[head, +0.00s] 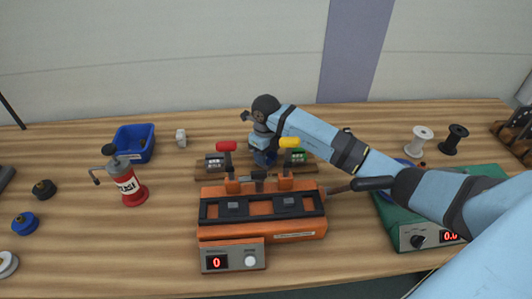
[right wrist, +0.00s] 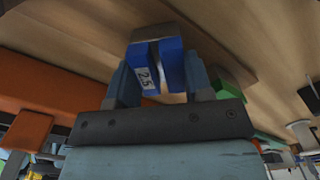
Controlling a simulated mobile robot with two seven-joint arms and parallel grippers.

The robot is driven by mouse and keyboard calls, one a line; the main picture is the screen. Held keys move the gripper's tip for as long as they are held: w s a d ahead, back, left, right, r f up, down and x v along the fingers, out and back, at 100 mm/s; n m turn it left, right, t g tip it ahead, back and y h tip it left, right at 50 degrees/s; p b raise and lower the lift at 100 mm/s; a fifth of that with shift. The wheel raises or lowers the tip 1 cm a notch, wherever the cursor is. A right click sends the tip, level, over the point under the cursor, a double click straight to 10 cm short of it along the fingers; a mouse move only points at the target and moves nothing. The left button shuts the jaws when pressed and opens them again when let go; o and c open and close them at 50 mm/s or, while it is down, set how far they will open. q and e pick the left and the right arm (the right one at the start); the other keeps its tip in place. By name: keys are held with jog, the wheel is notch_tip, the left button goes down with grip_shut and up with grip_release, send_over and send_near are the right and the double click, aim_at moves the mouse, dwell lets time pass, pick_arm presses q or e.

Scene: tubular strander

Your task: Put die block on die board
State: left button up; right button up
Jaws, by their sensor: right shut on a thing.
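A blue die block marked 2.5 (right wrist: 146,78) sits between the fingers of my right gripper (right wrist: 165,80) in the right wrist view. In the head view my right gripper (head: 264,150) is behind the orange machine, with the blue block (head: 263,159) at its fingertips. The die board (head: 207,177) is a wooden strip behind the machine. My left gripper is out of view.
A green machine (head: 392,212) is at right, under my right arm.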

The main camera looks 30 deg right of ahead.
jog(key=shift+f, duration=0.1)
jog(key=o, duration=1.3)
notch_tip(320, 180, up, 12)
jog(key=shift+r+b, duration=0.15)
jog(key=shift+b, duration=0.35)
